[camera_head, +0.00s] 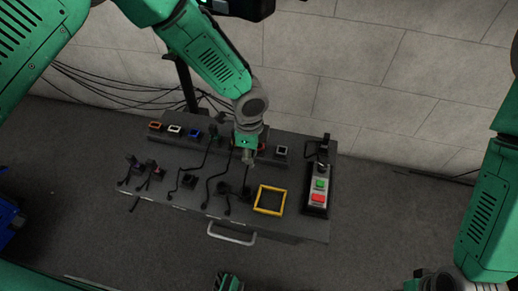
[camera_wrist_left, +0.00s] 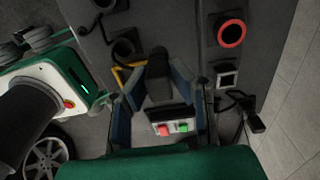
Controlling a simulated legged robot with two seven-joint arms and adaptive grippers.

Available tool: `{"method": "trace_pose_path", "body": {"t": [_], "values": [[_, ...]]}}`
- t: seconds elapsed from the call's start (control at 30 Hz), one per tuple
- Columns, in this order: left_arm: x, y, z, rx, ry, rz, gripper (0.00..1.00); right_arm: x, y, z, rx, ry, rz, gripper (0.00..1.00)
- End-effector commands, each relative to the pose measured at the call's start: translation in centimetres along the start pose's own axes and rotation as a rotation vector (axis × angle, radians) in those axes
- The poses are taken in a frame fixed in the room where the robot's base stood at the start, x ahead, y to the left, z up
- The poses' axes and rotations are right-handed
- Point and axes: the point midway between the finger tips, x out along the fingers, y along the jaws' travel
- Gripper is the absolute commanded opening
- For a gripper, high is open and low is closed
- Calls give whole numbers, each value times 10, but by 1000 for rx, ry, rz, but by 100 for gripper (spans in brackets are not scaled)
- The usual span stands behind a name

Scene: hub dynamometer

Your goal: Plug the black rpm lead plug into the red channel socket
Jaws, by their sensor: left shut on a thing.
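My left gripper (camera_head: 248,162) is over the bench's rear half, pointing down. In the left wrist view its blue-padded fingers (camera_wrist_left: 160,92) are shut on a black plug (camera_wrist_left: 158,68), whose lower part lies between them. The red-ringed socket (camera_wrist_left: 231,34) is apart from the plug, at upper right of that view. In the head view a bit of its red rim (camera_head: 262,145) shows beside my gripper, which hides the rest.
The bench (camera_head: 190,150) carries a row of sockets: orange (camera_head: 155,126), white (camera_head: 174,129), blue (camera_head: 195,133). A white-framed socket (camera_head: 282,151) is right of the red one. A yellow frame (camera_head: 270,200) and button box (camera_head: 318,190) are nearer right. Dark leads cross the top.

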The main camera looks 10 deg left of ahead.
Motion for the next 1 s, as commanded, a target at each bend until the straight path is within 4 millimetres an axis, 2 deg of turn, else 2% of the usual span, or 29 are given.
{"method": "trace_pose_path", "body": {"t": [1.0], "values": [[1, -62, -1, -2, 1, -1, 0, 19, 0, 1, 0, 0, 0, 40]]}}
